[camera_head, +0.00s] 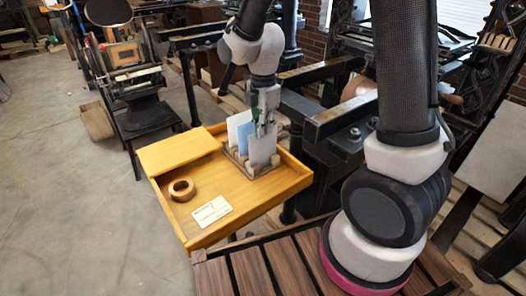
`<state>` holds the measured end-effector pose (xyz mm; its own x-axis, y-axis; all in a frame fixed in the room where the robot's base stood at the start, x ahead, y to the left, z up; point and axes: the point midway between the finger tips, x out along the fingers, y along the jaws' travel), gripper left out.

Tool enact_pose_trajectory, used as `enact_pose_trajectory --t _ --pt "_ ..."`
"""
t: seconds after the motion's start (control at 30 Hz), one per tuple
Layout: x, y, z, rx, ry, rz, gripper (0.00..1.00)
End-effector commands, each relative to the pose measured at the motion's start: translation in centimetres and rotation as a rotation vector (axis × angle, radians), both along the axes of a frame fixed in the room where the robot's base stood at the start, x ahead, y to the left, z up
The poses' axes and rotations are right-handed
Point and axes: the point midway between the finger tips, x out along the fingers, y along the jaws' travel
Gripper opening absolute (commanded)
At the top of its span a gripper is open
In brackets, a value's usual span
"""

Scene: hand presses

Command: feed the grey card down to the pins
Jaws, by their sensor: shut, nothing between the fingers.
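The grey card (262,150) stands upright in a small wooden rack (258,172) on the right side of a yellow wooden tray. A pale blue card (244,137) and a white card (233,126) stand behind and to the left of it in the same rack. My gripper (261,131) points down at the top of the grey card, shut and empty. Its fingers overlap the card's upper part in the picture; I cannot tell whether they touch it. I cannot make out the pins clearly at this size.
Dark press frames (335,115) stand close on the right. Open floor lies to the left.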

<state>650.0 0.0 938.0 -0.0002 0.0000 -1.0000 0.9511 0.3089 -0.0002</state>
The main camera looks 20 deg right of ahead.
Motion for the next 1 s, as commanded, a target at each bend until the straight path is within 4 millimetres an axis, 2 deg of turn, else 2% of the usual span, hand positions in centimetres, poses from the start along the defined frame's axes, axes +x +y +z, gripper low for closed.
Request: enact_pose_trajectory --t 0.33,1.0 --pt "0.0 0.0 0.4 0.0 -0.001 0.0 0.0" --pt "0.1 0.0 3.7 0.001 -0.002 0.0 0.0"
